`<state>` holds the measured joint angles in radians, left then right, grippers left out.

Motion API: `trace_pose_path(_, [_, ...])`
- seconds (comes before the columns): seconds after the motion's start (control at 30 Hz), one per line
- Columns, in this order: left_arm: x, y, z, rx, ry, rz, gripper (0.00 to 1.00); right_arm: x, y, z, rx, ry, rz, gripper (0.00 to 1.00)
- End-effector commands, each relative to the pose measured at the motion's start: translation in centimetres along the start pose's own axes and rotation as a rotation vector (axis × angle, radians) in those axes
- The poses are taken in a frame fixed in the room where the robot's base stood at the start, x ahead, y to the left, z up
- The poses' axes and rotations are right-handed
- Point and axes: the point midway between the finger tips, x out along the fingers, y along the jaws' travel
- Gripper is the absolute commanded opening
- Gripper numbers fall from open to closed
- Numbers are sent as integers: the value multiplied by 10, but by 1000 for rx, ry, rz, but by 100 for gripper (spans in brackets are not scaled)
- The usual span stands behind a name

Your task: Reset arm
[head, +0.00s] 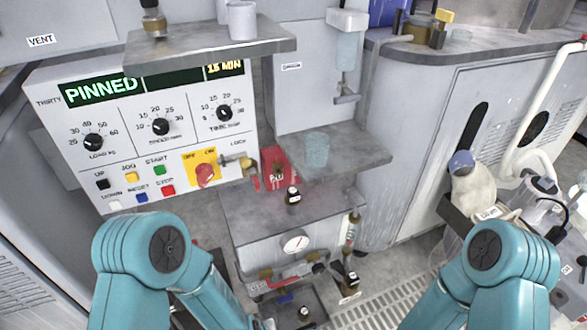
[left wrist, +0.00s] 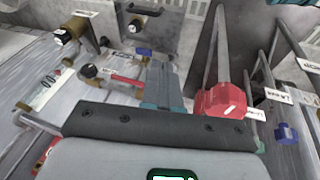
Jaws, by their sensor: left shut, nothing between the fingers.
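My right gripper shows in neither view.
A control panel (head: 130,135) reading "PINNED" has dials and coloured buttons. Close right of my left gripper are a red knob (left wrist: 220,101) and a blue knob (left wrist: 287,133).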

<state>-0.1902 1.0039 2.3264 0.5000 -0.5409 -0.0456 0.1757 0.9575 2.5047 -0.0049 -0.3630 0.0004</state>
Motion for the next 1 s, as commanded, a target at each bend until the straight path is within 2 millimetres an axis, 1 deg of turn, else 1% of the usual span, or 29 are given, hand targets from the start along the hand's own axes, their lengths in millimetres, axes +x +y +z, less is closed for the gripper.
trace_pose_path(0.03, [-1,-12,7,1,-37,7,0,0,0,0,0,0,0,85])
trace_pose_path(0.1, [-3,-27,19,13,-92,24,0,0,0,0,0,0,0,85])
trace_pose_path(0.23, [-10,-54,45,31,-202,63,0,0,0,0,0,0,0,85])
trace_pose_path(0.37, [-24,-77,76,50,-312,114,0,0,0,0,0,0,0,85])
trace_pose_path(0.4, [-36,-78,81,58,-335,127,0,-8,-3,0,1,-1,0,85])
trace_pose_path(0.43, [-48,-73,75,62,-328,126,0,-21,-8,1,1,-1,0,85])
trace_pose_path(0.67, [-100,-59,59,64,-325,125,0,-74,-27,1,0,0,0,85])
trace_pose_path(0.77, [-128,-52,51,64,-324,125,0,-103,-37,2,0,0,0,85])
trace_pose_path(0.87, [-165,-43,40,64,-324,125,0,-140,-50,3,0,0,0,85])
trace_pose_path(0.9, [-181,-39,35,64,-324,125,0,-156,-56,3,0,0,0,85])
trace_pose_path(1.0, [-218,-30,24,64,-324,125,0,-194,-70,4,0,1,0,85])
